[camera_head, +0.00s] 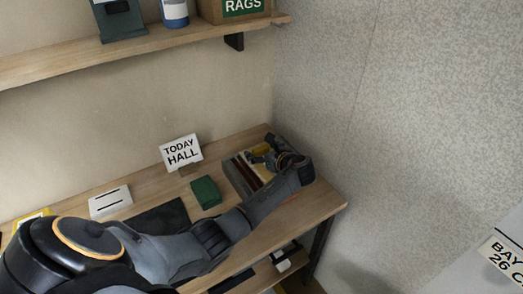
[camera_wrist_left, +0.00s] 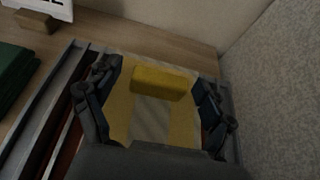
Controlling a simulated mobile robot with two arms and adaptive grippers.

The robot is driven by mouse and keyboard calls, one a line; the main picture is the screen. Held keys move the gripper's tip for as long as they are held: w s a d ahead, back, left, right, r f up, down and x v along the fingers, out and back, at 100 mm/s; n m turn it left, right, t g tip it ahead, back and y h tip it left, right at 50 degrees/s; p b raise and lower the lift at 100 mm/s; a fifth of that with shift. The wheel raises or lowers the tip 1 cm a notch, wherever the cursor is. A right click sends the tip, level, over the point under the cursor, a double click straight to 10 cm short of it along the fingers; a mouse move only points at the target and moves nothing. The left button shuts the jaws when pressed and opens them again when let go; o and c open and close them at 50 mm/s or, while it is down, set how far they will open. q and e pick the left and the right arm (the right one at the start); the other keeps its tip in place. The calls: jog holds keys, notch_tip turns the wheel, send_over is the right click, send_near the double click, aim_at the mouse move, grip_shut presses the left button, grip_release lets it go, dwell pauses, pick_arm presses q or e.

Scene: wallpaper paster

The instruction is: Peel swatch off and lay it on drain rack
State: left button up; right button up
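A grey tray (camera_head: 233,179) with dividers lies at the right end of the wooden bench, holding dark red, pale and yellow items. My left gripper (camera_head: 262,158) is over its far right part. In the left wrist view the left gripper (camera_wrist_left: 157,100) is open, its fingers apart on either side of a yellow block (camera_wrist_left: 162,80). Yellow strips with a greyish middle lie below the block. Contact between fingers and block cannot be told. I cannot identify the swatch or the drain rack for certain. My right gripper is not in view.
A green box (camera_head: 205,191), a dark mat (camera_head: 158,219), a white slotted card (camera_head: 110,201) and a "TODAY HALL" sign (camera_head: 181,151) are on the bench (camera_head: 325,197). A patterned wall (camera_head: 400,120) rises close on the right. A shelf (camera_head: 150,44) hangs above.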

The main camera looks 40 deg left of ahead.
pick_arm(q)
jog(key=v, duration=1.2)
jog(key=shift+s, duration=0.1)
